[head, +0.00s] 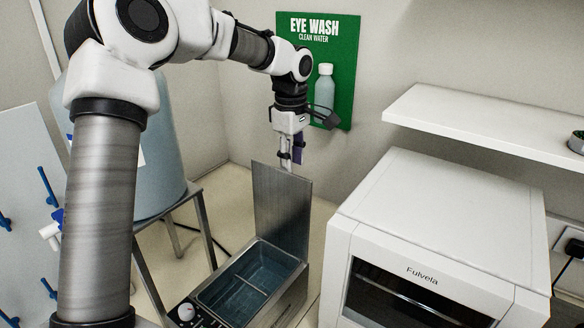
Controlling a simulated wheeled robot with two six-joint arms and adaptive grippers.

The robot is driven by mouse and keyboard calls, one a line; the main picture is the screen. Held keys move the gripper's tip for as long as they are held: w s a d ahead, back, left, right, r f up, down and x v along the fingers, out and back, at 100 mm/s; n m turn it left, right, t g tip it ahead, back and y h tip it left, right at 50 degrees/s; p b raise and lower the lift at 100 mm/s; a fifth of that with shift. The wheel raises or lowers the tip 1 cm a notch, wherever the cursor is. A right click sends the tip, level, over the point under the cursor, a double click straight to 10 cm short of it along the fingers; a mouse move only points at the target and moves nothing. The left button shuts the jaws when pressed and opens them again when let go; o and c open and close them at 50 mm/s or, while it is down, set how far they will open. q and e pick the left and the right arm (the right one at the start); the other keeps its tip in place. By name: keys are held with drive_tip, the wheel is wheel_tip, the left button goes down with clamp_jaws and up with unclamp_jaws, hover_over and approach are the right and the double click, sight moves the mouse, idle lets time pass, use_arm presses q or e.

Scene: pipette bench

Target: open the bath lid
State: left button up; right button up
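The bath (291,298) is a steel box at the bottom centre with bluish water and a divider inside. Its flat metal lid (282,212) stands upright at the back edge, so the basin is uncovered. A round white knob (186,311) sits on its front panel. My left gripper (287,165) points down just above and behind the lid's top edge. Its fingers look close together, but they are small and partly hidden, and I cannot tell whether they touch the lid. My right gripper is not in view.
A white Fulvela machine (440,215) stands close on the right, under a white wall shelf (480,120). A large blue container (165,170) is on a metal stand (204,230) at left. A green eye wash board (345,50) with a bottle (324,90) hangs behind my gripper.

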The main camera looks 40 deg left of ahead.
use_arm(q)
wheel_tip(320, 180, up, 9)
drive_tip(key=shift+a, duration=0.15)
drive_tip(key=shift+f, duration=0.1)
idle(0.4)
